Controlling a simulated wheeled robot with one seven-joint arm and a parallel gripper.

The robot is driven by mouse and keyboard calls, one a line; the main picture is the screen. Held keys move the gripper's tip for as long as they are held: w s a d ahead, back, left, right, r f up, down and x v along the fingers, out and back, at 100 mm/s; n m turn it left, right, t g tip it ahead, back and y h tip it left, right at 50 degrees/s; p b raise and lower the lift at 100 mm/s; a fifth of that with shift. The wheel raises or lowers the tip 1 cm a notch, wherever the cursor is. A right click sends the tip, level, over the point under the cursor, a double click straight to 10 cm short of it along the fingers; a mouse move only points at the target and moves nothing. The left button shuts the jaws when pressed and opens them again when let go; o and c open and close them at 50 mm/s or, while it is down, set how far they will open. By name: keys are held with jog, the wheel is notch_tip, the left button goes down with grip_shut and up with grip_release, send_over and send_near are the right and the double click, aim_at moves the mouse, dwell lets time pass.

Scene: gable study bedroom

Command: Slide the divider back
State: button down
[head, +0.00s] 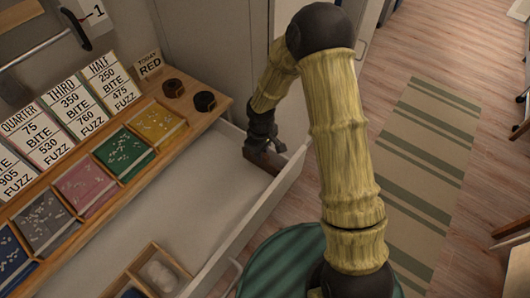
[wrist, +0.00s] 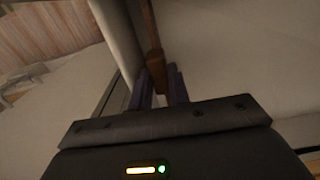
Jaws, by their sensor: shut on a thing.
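The divider, a dark brown wooden strip (head: 266,161), is in the open white drawer (head: 200,185), near its far right end by the front wall. My gripper (head: 263,146) is over it and shut on it, reaching down from above. In the wrist view the divider (wrist: 153,55) runs up between the two purple-dark fingers (wrist: 160,88), close beside the drawer's pale wall. The ends of the divider are partly hidden by my gripper and the wall.
A wooden box with compartments (head: 134,278) is at the drawer's near end, holding a whitish thing. The drawer floor between box and divider is clear.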

jog(key=c, duration=1.3)
grip_release()
jog(key=shift+r, duration=0.15)
notch_tip(320, 180, up, 8)
jog(key=p, duration=0.6)
jog(key=shift+p, duration=0.3)
jog(key=shift+w, duration=0.15)
